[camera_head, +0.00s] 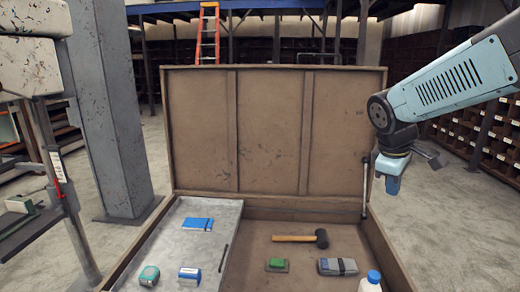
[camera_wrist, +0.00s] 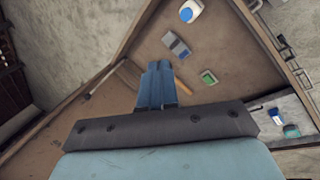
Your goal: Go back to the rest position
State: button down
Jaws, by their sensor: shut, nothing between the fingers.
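My gripper (camera_head: 391,184) hangs from the arm at the right of the head view, beside the right edge of the open crate and above its rim. Its blue fingers point down, shut and empty. In the wrist view the closed fingers (camera_wrist: 158,82) stand out in front of the dark mounting plate, over the crate. The brown wooden crate (camera_head: 337,140) has its lid raised upright at the back. Inside lie a mallet (camera_head: 290,238), a green block (camera_head: 277,264), a grey block with a dark band (camera_head: 337,266) and a white bottle with a blue cap (camera_head: 371,281).
A pale tray (camera_head: 170,232) at the crate's left holds a blue flat item (camera_head: 198,224), a blue-white box (camera_head: 190,275) and a teal object (camera_head: 149,275). A grey column (camera_head: 110,110) stands left. A lid strut (camera_head: 366,188) is close to my gripper. Floor at right is clear.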

jog(key=s+a+r+m+t+y, duration=0.2)
jog(key=s+a+m, duration=0.6)
jog(key=s, duration=0.4)
jog(key=shift+r+m+t+y, duration=0.4)
jog(key=shift+r+y, duration=0.3)
